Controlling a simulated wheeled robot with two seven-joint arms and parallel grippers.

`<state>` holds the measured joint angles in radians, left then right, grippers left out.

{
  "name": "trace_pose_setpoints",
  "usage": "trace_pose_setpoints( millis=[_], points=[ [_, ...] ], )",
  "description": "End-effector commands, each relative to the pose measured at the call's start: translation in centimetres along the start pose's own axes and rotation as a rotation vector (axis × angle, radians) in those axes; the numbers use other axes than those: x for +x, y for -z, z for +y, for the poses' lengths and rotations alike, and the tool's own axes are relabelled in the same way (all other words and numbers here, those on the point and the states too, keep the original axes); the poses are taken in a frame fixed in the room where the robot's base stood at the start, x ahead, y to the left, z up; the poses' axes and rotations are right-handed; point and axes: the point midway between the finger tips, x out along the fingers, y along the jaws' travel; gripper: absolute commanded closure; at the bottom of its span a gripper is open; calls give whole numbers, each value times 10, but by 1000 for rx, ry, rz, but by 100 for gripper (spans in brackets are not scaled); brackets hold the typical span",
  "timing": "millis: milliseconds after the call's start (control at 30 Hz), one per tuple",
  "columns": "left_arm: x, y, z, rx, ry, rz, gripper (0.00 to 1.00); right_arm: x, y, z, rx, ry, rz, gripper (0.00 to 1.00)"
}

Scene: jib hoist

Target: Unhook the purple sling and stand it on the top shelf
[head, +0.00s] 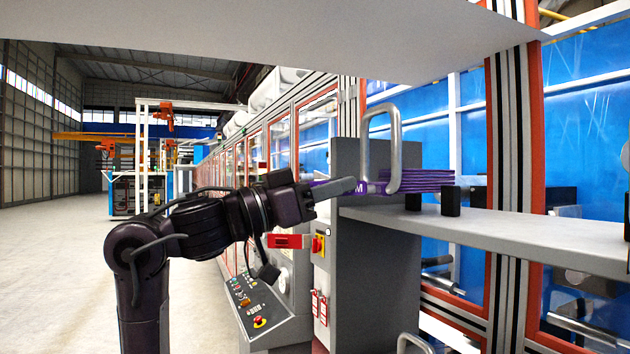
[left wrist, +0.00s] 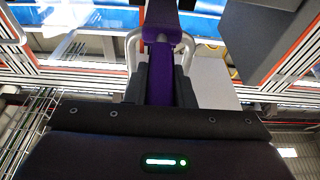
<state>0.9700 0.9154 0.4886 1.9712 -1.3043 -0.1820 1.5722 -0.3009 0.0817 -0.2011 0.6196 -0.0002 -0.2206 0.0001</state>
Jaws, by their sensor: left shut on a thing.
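The purple sling (head: 425,180) is a flat, layered bundle stretched level at the left end of the grey shelf (head: 520,230). A pale letter shows on its near strap. My left gripper (head: 318,195) is shut on the strap end at the sling's left. In the left wrist view the purple strap (left wrist: 160,75) runs straight out between the two dark fingers (left wrist: 161,88). The sling's bundle is just above the shelf top; I cannot tell whether it touches. The silver bent handle (head: 395,135) stands in front of part of it. My right gripper is not in view.
A grey upright panel (head: 365,265) is under the shelf's left end. A pale board (head: 270,25) hangs overhead. The shelf's right part is clear.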

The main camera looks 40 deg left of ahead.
Motion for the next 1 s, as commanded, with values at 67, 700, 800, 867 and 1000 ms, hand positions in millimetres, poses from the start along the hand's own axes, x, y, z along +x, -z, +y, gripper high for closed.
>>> trace_pose_setpoints(
  millis=[67, 700, 800, 867, 1000],
  points=[
    [7, -1, 0, -2, 0, 5, 100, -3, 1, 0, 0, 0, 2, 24],
    [62, -25, 0, -3, -1, 6, 100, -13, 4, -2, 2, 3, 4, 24],
    [71, -28, 0, -3, 0, 5, 100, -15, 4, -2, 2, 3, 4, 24],
    [76, -31, 0, -2, 0, 6, 100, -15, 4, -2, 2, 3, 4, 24],
    [75, -44, 0, 0, 1, 5, 100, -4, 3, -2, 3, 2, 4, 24]
  ],
)
